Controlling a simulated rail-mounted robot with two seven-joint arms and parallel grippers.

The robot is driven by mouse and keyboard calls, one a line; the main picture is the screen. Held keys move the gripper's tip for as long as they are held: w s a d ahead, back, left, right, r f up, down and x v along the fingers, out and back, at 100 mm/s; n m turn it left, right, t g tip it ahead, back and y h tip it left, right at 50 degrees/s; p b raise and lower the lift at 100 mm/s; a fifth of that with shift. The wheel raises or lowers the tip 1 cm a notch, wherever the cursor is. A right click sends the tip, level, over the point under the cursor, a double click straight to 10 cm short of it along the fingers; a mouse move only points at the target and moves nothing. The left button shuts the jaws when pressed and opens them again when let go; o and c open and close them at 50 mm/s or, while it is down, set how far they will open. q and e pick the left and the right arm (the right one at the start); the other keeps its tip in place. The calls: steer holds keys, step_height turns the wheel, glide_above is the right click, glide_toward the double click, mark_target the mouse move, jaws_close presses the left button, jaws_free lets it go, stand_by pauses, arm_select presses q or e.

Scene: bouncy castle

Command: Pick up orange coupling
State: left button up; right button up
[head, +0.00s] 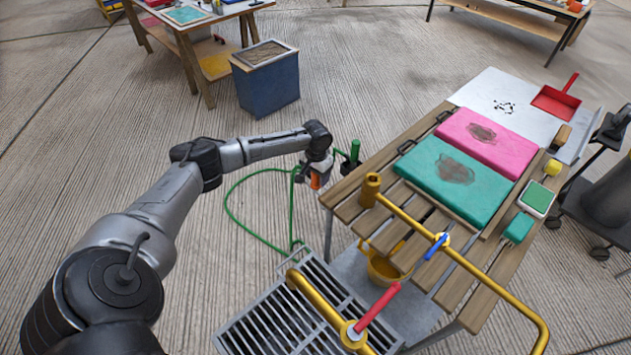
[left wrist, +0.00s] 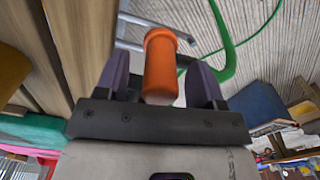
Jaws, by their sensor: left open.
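The orange coupling (left wrist: 160,65) stands out between the two fingers of my left gripper (left wrist: 162,82) in the left wrist view. The gripper is open, with a finger on each side of the coupling and visible gaps. The lower end of the coupling is hidden by the gripper body. In the head view a small orange part of the coupling (head: 315,181) shows at my left gripper (head: 320,176), beside the table's left edge. A green hose (head: 228,200) runs close by and down to the floor. My right gripper is not in view.
The slatted wooden table (head: 345,192) stands just right of the gripper, with green (head: 455,178) and pink (head: 490,138) pads on it. Yellow pipes (head: 415,228) with red and blue valve handles cross in front. A metal grate (head: 270,320) lies below. Floor to the left is open.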

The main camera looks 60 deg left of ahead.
arm_select(q)
steer(key=c, duration=1)
steer(key=shift+o, duration=0.2)
steer(key=shift+r, duration=0.2)
